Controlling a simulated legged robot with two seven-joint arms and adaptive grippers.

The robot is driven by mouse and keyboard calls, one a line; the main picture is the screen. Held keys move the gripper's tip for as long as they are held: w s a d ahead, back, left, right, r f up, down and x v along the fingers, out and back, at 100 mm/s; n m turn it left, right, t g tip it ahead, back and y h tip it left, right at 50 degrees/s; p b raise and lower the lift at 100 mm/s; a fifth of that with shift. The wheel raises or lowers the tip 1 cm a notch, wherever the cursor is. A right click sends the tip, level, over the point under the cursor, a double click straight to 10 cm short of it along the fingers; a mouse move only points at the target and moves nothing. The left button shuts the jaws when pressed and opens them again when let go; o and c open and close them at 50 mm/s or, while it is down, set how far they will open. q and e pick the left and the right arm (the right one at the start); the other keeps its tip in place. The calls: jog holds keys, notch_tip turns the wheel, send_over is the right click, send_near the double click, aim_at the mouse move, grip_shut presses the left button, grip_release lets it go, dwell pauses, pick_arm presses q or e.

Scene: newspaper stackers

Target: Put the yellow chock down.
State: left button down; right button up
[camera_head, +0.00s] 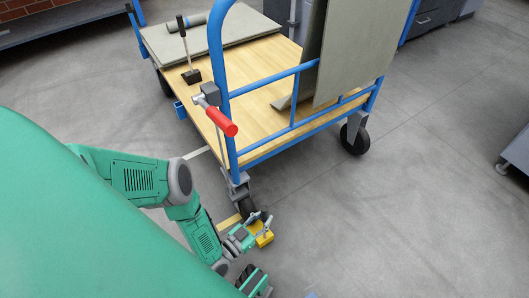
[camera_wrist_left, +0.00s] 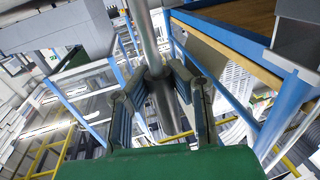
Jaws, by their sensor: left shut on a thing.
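The yellow chock (camera_head: 264,238) is low by the front caster wheel of the cart in the head view, just under my left gripper (camera_head: 260,220). My left gripper is shut on the chock. In the left wrist view, a grey round bar (camera_wrist_left: 162,98) stands between the fingers of my left gripper (camera_wrist_left: 163,75); the yellow body cannot be made out there. I cannot tell whether the chock touches the floor or hangs just above it. My right gripper is not in view.
A blue-framed cart (camera_head: 218,60) with a wooden deck (camera_head: 262,62) stands close ahead. Grey panels (camera_head: 355,50) lean on the cart. The floor (camera_head: 400,210) to the right is clear.

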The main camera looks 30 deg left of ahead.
pick_arm(q)
jog(key=shift+f, duration=0.3)
jog(key=c, duration=1.5)
grip_release()
jog(key=shift+c, duration=0.2)
jog(key=s+a+p, duration=0.2)
jog(key=s, duration=1)
jog(key=shift+a, duration=0.1)
